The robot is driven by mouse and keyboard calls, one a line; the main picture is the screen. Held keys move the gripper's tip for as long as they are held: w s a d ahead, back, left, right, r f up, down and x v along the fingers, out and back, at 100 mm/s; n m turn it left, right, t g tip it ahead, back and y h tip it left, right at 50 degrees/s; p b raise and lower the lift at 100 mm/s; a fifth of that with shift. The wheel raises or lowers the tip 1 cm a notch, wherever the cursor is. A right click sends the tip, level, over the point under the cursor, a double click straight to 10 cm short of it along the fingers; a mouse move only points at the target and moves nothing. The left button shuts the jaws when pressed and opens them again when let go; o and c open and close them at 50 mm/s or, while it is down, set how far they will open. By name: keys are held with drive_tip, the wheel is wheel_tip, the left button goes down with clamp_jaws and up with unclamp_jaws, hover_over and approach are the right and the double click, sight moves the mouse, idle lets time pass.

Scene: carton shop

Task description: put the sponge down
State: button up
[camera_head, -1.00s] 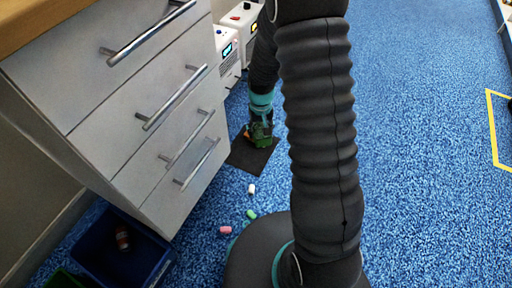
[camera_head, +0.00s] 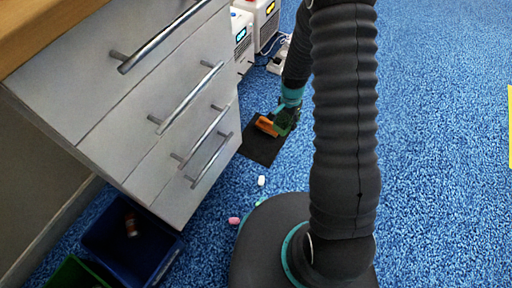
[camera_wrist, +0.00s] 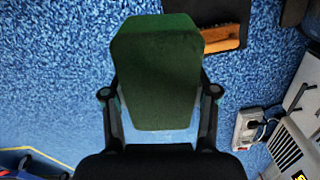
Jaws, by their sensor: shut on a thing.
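The sponge is a dark green block (camera_wrist: 157,70) with angled corners. It fills the middle of the wrist view, held between the two fingers of my gripper (camera_wrist: 160,93). In the head view my gripper (camera_head: 284,122) is low over the floor by the cabinet, at the right edge of a dark mat (camera_head: 262,150). The sponge is small and dark there, and I cannot tell whether it touches the floor or mat. An orange-brown object (camera_head: 265,126), perhaps a brush, lies on the mat beside the gripper; it also shows in the wrist view (camera_wrist: 222,38).
A grey drawer cabinet (camera_head: 140,120) stands on the left. A blue bin (camera_head: 112,250) and a green bin (camera_head: 72,274) sit below it. Small pink (camera_head: 234,220) and white (camera_head: 262,181) pieces lie on the floor. White machines (camera_head: 242,35) and a power strip (camera_wrist: 247,128) are nearby. Blue floor is open at right.

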wheel_tip(320, 180, down, 8)
drive_tip(key=s+f+m+p, duration=0.1)
drive_tip(key=m+p, duration=0.1)
drive_tip(key=m, duration=1.3)
hover_over(257, 149)
wheel_tip(257, 149, down, 9)
drive_tip(key=shift+w+r, duration=0.1)
drive_tip(key=shift+r, duration=0.1)
drive_tip(key=shift+f, duration=2)
drive_tip(key=shift+f+b, duration=0.2)
drive_tip(key=shift+b, duration=0.15)
drive_tip(key=o, duration=1.5)
drive_tip(key=shift+o, duration=0.2)
drive_tip(key=shift+r, duration=0.15)
